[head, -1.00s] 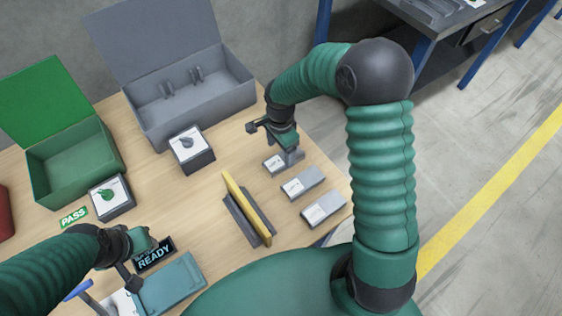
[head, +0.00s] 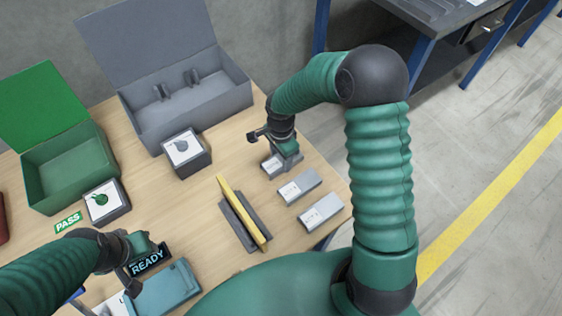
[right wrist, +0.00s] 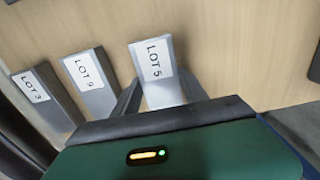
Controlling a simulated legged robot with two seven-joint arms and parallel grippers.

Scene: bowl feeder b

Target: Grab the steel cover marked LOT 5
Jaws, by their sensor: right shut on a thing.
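Three grey steel covers with white labels lie in a row at the right of the table. In the right wrist view their labels read LOT 3, LOT 9 and LOT 5. The LOT 5 cover (right wrist: 157,74) is between the fingers of my right gripper (right wrist: 160,92), which is shut on it. In the head view this cover (head: 271,167) is the farthest of the row, partly hidden by my right gripper (head: 284,162).
The LOT 9 cover (right wrist: 88,80) and LOT 3 cover (right wrist: 42,92) lie beside it. A yellow plate (head: 243,212) stands in a dark holder left of the row. An open grey box (head: 195,105) and green box (head: 65,170) stand farther back. The table's right edge is close.

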